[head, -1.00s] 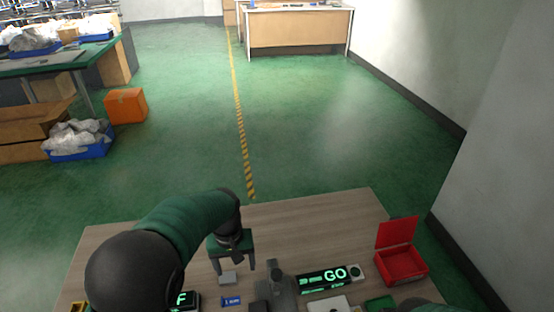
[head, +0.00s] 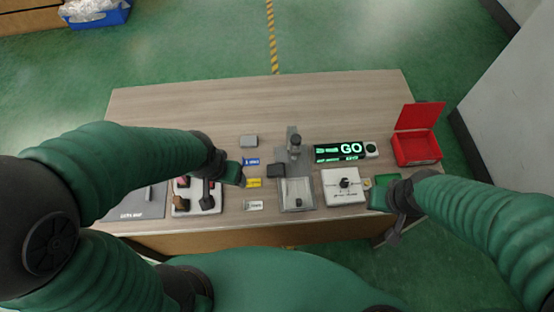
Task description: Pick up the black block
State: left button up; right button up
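The black block (head: 276,171) lies on the wooden table, just left of the grey lever fixture (head: 295,150). It is in full view and nothing holds it. My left gripper (head: 236,182) is over the table to the left of the block and apart from it, near the yellow labelled piece. Its finger gap is not clear. My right gripper (head: 392,222) is at the table's front right edge, beside a green item, far from the block. Its fingers are dark and hard to make out.
A grey block (head: 249,141) and small labelled pieces (head: 254,183) lie near the black block. A grey tray (head: 296,195), a white dial box (head: 343,187), a GO display (head: 340,152) and an open red box (head: 416,148) stand rightward. The table's back is clear.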

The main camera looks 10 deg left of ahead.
aim_at(275, 171)
jog(key=u, duration=1.05)
jog(key=k+l+u, duration=0.1)
jog(key=l+u, duration=0.35)
jog(key=k+l+u, duration=0.15)
jog(key=u, duration=0.25)
jog(key=k+l+u, duration=0.2)
jog(key=l+u, duration=0.25)
jog(key=k+l+u, duration=0.1)
jog(key=u, duration=0.35)
jog(key=k+l, duration=0.15)
jog(key=k, duration=0.2)
